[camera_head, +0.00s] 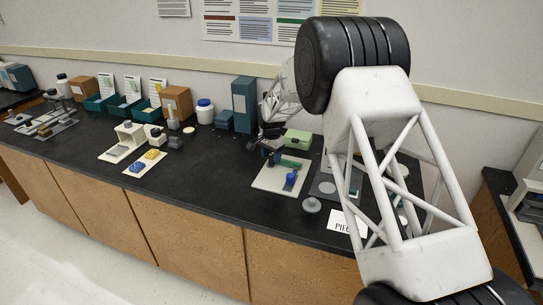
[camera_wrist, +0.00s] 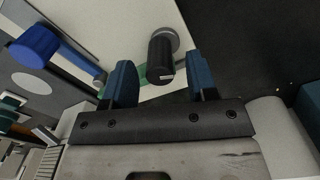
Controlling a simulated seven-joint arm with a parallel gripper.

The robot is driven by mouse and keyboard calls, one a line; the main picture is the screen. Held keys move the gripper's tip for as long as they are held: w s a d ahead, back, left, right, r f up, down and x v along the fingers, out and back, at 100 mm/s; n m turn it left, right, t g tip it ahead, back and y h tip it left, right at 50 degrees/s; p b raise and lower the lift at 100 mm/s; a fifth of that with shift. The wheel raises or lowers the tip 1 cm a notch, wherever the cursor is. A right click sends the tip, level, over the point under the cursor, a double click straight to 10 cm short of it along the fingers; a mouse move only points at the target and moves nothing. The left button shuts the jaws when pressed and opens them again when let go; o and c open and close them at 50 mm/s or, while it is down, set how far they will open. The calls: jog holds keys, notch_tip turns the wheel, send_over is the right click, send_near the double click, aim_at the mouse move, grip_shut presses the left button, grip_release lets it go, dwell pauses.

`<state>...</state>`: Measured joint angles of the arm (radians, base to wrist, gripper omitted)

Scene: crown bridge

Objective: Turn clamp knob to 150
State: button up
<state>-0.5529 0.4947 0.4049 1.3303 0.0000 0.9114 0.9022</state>
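In the wrist view, my gripper (camera_wrist: 160,72) is open, with one blue finger on each side of a black cylindrical knob (camera_wrist: 159,58). The knob has a small white mark on its near end and a grey round base behind it. Gaps show between the knob and both fingers, so I see no contact. A blue knob (camera_wrist: 34,46) on a blue bar lies to the left, outside the fingers. I cannot tell for certain which knob is the clamp knob, and no scale is readable. In the head view, my gripper (camera_head: 266,148) is at the light base plate (camera_head: 262,184).
In the head view, a blue cylinder (camera_head: 291,179) stands on the plate and a green box (camera_head: 298,138) is behind. A grey disc (camera_head: 312,205) and a lettered white card (camera_head: 343,222) lie nearby.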

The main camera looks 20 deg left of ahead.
aim_at(272, 156)
jog(key=shift+r, duration=3.9)
jog(key=shift+n, duration=0.3)
jog(key=n, duration=1.4)
jog(key=shift+n, duration=0.4)
jog(key=n, duration=0.5)
jog(key=shift+f, duration=0.15)
